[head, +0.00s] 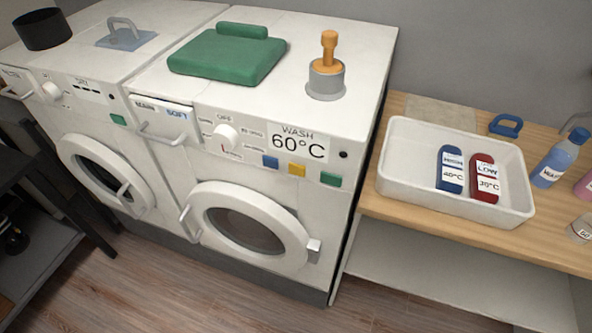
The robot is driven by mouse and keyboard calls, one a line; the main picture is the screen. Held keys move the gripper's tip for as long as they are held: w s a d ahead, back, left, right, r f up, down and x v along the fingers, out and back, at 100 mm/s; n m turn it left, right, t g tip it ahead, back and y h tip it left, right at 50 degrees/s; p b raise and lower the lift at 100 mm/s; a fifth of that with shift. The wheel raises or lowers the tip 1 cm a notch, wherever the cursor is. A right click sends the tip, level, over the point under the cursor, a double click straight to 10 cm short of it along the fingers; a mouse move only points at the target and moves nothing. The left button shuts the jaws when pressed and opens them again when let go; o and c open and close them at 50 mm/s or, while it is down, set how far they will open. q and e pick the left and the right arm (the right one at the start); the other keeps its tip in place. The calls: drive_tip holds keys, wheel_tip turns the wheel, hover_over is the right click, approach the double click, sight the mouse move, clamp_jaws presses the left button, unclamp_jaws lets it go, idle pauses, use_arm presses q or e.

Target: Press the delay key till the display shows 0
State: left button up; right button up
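The washer's display (297,143) on the right-hand machine reads "WASH 60°C". Below it sit three coloured keys: a blue key (270,162), a yellow key (297,169) and a green key (331,179). Their labels are too small to read, so I cannot tell which is the delay key. The left-hand machine has a small display (88,87) headed by what looks like "DRY", with dashes, and a green key (118,119). Neither of my grippers is in view, and nothing touches the keys.
A round dial (226,136) and a detergent drawer (163,118) lie left of the keys. A white tray (405,163) with two tags is on the bench at right.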

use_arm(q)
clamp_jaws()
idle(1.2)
